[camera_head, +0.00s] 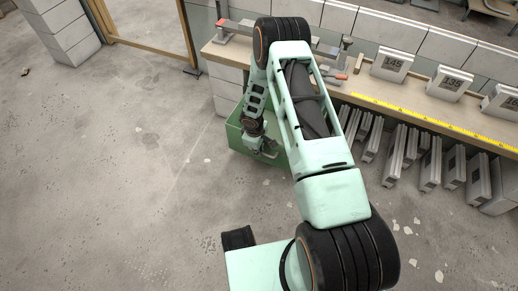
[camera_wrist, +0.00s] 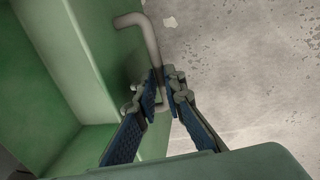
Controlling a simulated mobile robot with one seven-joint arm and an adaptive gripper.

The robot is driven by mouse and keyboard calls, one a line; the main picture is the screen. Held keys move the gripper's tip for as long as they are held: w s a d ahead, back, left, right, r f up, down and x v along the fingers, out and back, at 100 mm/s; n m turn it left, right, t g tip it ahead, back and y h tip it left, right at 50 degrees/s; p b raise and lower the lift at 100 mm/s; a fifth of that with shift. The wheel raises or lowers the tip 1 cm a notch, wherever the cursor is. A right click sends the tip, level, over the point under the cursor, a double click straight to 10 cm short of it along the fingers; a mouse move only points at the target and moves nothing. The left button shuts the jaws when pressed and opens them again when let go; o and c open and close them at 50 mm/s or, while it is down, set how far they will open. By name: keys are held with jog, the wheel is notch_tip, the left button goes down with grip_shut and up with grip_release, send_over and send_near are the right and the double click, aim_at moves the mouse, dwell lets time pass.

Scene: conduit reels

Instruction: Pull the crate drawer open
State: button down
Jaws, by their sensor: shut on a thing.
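The green crate drawer (camera_head: 237,140) sits low under the left part of the workbench, partly hidden behind my arm. In the wrist view the drawer's green wall (camera_wrist: 105,50) fills the left side, with a shaded green recess beyond it. A bent grey bar handle (camera_wrist: 151,45) stands out from that wall. My gripper (camera_wrist: 163,84) is shut on the handle, with one blue-padded finger on each side of the bar near its lower end. In the head view my gripper (camera_head: 266,151) is at the drawer's front, and the handle is hard to make out there.
The workbench (camera_head: 345,86) runs along the right, with numbered grey blocks (camera_head: 392,65) and a yellow measuring strip (camera_head: 440,122) on it. Several grey panels (camera_head: 430,165) lean beneath it. The concrete floor (camera_head: 130,170) in front and to the left is clear.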

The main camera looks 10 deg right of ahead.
jog(key=shift+a, duration=0.15)
jog(key=c, duration=2.3)
grip_release()
jog(key=shift+r, duration=0.1)
notch_tip(320, 180, up, 12)
jog(key=s+a, duration=0.1)
jog(key=s, duration=0.1)
jog(key=shift+f, duration=0.2)
jog(key=shift+a, duration=0.1)
